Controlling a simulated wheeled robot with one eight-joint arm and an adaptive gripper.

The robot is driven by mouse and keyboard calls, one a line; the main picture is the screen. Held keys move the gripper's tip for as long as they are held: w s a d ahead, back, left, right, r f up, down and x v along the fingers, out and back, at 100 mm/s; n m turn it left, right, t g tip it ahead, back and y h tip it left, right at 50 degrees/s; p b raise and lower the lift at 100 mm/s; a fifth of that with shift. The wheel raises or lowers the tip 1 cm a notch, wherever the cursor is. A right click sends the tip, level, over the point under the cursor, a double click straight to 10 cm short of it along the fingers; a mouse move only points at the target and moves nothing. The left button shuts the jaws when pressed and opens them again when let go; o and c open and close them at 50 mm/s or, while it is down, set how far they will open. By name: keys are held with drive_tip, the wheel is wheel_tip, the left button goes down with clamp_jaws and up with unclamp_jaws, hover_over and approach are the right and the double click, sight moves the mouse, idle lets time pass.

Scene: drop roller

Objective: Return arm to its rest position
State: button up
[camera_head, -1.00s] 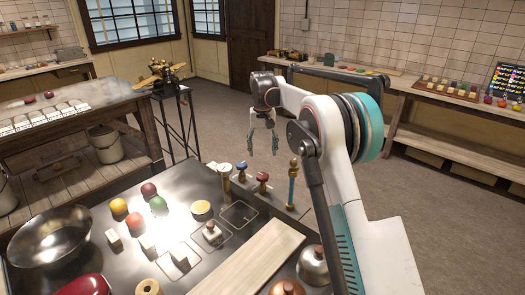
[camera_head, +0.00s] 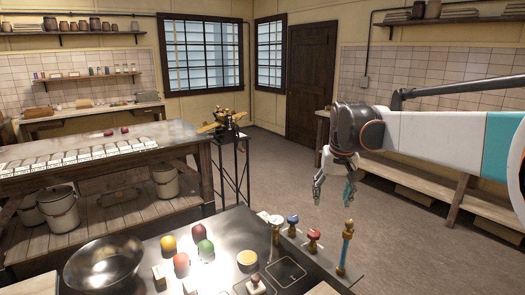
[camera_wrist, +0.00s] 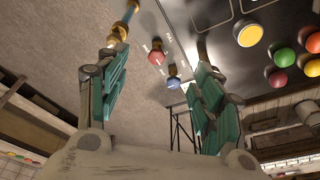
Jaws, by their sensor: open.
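My gripper (camera_head: 334,190) hangs open and empty, pointing down, in the head view. It is above and behind the far right corner of the metal-topped table (camera_head: 222,268), over the floor. My white arm reaches in from the right edge. In the wrist view my gripper (camera_wrist: 158,95) shows its two teal-padded fingers spread wide, with nothing between them but the floor and table edge far off.
A steel bowl (camera_head: 104,264) and several coloured balls sit on the tabletop. A brass device (camera_head: 228,120) tops a stand behind. A wooden bench (camera_head: 470,175) lies along the right wall. The floor between is open.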

drive_tip(key=s+f+t, duration=0.2)
drive_tip(key=s+t, duration=0.1)
drive_tip(key=s, duration=2.1)
drive_tip(key=s+f+n+t+b, duration=0.1)
drive_tip(key=s+f, duration=0.5)
drive_tip(key=s, duration=0.1)
drive_tip(key=shift+s+t, duration=0.3)
drive_tip(key=shift+s, duration=0.1)
